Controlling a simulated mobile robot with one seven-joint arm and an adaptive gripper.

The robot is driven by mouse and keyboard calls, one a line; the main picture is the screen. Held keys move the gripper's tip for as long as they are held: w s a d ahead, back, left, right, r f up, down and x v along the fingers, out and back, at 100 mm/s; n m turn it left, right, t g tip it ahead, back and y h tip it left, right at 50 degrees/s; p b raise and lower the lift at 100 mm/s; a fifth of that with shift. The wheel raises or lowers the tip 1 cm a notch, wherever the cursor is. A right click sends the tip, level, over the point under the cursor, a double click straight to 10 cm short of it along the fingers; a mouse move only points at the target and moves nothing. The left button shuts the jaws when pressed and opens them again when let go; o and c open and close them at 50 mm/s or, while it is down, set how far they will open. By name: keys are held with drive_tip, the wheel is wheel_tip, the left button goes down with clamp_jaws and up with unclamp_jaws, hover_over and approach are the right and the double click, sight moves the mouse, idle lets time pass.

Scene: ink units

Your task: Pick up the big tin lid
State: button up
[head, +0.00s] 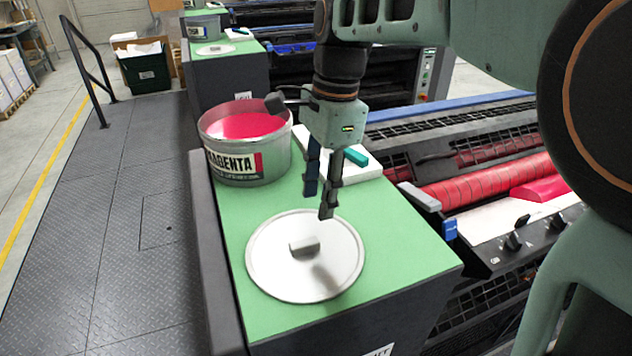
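The big tin lid (268,268) is a round, flat, silver-grey disc lying on the green top at the front of the near cabinet. A small block-like grey handle (304,246) stands up at its middle. My gripper (318,204) points down above the lid's far right part, up and to the right of the handle in the head view. Its two dark fingers are apart with nothing between them. A gripper-like shadow falls on the lid. The exact height of the fingertips over the lid is hard to tell.
An open tin marked MAGENTA (233,166), holding pink-red ink, stands behind the lid. A white pad with a teal item (355,157) lies behind my gripper. The press with red rollers (470,185) is on the right. The green top (400,245) is bare right of the lid.

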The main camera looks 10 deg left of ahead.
hover_over(305, 242)
drive_tip(key=d, duration=0.1)
drive_tip(key=shift+m, duration=0.4)
drive_tip(key=f, duration=0.5)
drive_tip(key=shift+w+f, duration=0.2)
drive_tip(key=shift+w, duration=0.1)
drive_tip(key=shift+s+a+f, duration=0.1)
drive_tip(key=shift+a+f, duration=0.05)
drive_tip(key=shift+f, duration=0.75)
drive_tip(key=shift+s+a+f, duration=0.1)
drive_tip(key=shift+a+f, duration=0.1)
drive_tip(key=shift+f, duration=0.75)
drive_tip(key=shift+a+f, duration=0.15)
drive_tip(key=shift+f, duration=0.75)
clamp_jaws()
